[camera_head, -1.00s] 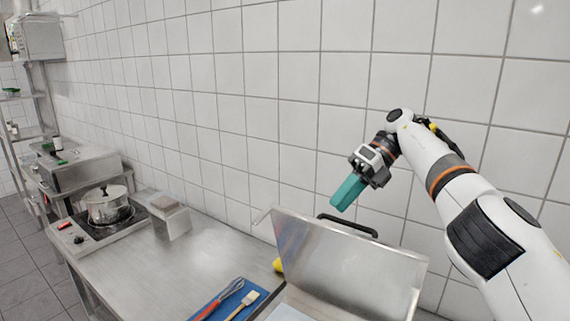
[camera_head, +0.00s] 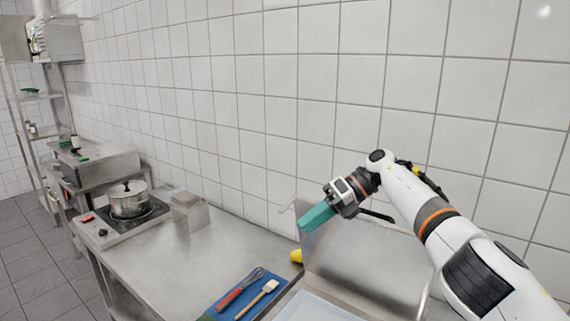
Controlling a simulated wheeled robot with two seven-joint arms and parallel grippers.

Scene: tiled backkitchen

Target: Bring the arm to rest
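My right arm comes in from the right edge. Its gripper (camera_head: 314,218) has teal fingers pointing down and to the left, in front of the upper left part of the raised steel lid (camera_head: 375,265). The fingers show as one teal block from this side, so whether they are apart is unclear. No held object is visible. The gap between gripper and lid cannot be judged. My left arm and gripper are out of view.
A steel counter (camera_head: 175,265) carries a pot (camera_head: 128,199) on a hob and a small steel container (camera_head: 189,214). A blue tray (camera_head: 214,311) holds a whisk (camera_head: 240,287) and brush (camera_head: 258,298). A yellow item (camera_head: 296,256) lies beside the lid. A tiled wall (camera_head: 230,100) stands behind.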

